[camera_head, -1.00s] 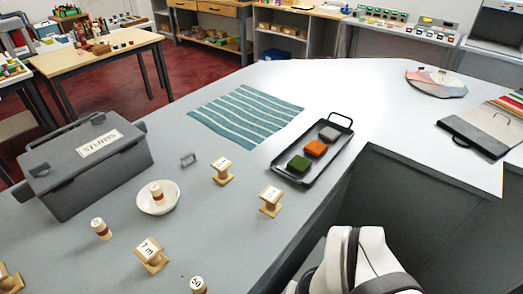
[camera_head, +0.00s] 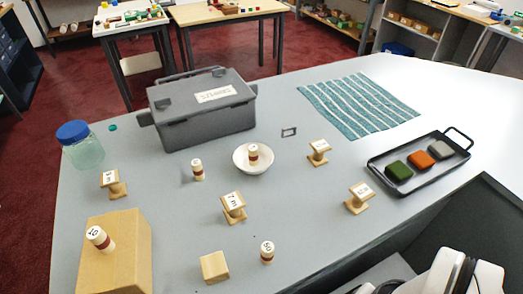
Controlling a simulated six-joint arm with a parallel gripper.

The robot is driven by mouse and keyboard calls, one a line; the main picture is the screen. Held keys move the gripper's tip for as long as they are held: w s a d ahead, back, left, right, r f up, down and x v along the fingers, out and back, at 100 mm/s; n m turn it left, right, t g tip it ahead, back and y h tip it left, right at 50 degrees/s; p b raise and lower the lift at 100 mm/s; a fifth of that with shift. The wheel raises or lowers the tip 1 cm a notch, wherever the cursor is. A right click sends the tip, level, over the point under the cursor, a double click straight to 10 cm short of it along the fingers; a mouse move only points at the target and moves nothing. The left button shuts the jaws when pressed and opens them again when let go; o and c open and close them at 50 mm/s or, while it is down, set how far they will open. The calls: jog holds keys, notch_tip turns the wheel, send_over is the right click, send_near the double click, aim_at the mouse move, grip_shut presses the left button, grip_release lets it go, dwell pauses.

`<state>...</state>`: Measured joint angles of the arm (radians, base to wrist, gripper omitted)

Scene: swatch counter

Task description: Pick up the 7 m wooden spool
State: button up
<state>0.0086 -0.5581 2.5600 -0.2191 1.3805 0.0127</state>
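A wooden spool (camera_head: 233,207) with a square white label stands upright near the middle of the counter; its label seems to read 7 m. Similar spools stand at the left (camera_head: 114,184), behind to the right (camera_head: 319,153) and at the right (camera_head: 358,198); their labels are too small to read surely. My gripper is not in view. Only white and dark parts of my arm show at the bottom right, well apart from the spools.
Around the spool stand banded wooden pegs (camera_head: 198,170) (camera_head: 267,253), a white bowl (camera_head: 240,165) holding another peg, and a wooden block (camera_head: 214,267). A large tan box (camera_head: 125,255) bears a peg. A grey case (camera_head: 205,125), glass jar (camera_head: 85,153), striped cloth (camera_head: 360,105) and black tray (camera_head: 430,173) stand farther out.

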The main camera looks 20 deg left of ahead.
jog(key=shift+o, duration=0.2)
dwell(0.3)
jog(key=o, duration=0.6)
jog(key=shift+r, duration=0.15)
